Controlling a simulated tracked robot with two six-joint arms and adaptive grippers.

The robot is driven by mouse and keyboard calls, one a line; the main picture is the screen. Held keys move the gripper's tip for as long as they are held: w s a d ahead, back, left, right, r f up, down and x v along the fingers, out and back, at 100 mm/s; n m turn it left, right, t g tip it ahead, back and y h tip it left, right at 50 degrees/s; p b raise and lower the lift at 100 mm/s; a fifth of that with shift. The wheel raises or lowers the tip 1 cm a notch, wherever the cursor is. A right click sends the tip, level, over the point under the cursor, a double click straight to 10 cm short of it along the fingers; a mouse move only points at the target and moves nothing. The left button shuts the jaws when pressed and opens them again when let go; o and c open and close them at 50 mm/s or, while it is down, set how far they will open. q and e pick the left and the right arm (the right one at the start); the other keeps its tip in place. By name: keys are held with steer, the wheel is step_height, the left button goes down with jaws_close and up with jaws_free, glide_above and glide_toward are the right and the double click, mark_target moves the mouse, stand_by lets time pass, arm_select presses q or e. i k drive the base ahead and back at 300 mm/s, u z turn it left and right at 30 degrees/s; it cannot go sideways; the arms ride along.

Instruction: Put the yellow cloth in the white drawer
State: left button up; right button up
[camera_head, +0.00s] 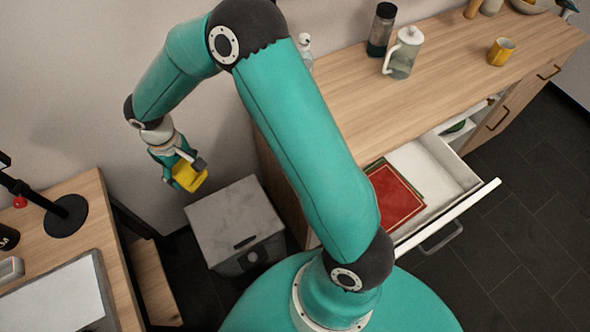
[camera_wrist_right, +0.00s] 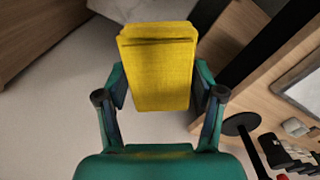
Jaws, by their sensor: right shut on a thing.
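The yellow cloth (camera_head: 190,175) is folded and held by my right gripper (camera_head: 183,170), to the left of and above the grey box in the head view. In the right wrist view the cloth (camera_wrist_right: 157,65) sits between the two fingers of the right gripper (camera_wrist_right: 160,88), which are shut on it. The white drawer (camera_head: 437,165) is pulled out of the wooden cabinet at the right. A red book-like item (camera_head: 395,198) lies inside it, and part of its floor shows bare. My arm hides the drawer's left part. My left gripper is not in view.
A grey box (camera_head: 235,220) stands on the floor between the cabinet (camera_head: 345,95) and a wooden table (camera_head: 40,235). A glass jug (camera_head: 402,55), a dark-lidded jar (camera_head: 381,30) and a yellow mug (camera_head: 501,51) stand on the cabinet. A black stand (camera_head: 65,215) is on the table.

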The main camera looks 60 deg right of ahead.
mark_target(433, 183)
steer(key=u, duration=0.1)
steer(key=k, duration=1.4)
steer(key=z, duration=1.15)
steer(key=i, duration=0.5)
steer(key=z, duration=0.05)
steer(key=k, duration=0.5)
steer(key=z, duration=0.1)
steer(key=i, duration=0.2)
steer(key=z, duration=0.05)
